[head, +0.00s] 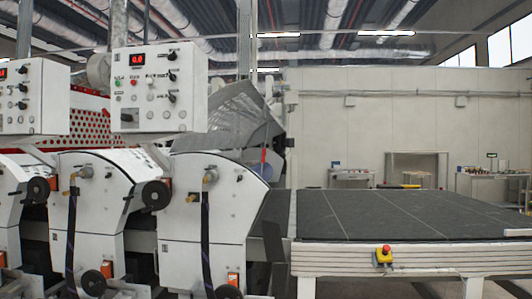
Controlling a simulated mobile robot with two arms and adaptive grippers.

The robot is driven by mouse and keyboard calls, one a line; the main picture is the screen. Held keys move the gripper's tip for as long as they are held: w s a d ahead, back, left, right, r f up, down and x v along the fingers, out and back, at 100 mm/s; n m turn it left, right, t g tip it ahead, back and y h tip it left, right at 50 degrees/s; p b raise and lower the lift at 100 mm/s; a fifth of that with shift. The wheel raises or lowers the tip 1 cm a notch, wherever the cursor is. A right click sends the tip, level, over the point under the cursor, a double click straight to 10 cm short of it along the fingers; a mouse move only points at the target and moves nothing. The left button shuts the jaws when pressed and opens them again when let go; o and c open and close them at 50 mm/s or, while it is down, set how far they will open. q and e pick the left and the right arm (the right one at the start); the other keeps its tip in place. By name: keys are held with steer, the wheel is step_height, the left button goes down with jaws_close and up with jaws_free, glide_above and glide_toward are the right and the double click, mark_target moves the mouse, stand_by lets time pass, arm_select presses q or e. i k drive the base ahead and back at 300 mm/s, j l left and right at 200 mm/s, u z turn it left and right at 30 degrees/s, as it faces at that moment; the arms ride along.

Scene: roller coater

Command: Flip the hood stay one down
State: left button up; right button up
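A grey hood (240,118) is tilted up at the right end of the roller coater (215,225). A small upright piece (263,160), with some red and blue on it, shows just below the hood; I cannot tell for sure that it is the hood stay. It is too small for me to tell how it is fixed or which way it turns. Neither of my grippers is in the head view.
A dark-topped conveyor table (400,215) adjoins the machine on the right, with a red emergency button on a yellow box (383,254) at its front. Control panels (158,88) overhang the machine on the left. Small workbenches (490,184) stand along the back wall.

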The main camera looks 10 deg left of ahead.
mark_target(264, 151)
steer(key=i+l, duration=0.2)
steer(key=i, duration=0.65)
steer(key=i+l, duration=0.15)
steer(key=i, duration=0.75)
steer(key=i+l+z, duration=0.1)
steer(key=i, duration=0.75)
steer(key=l, duration=0.1)
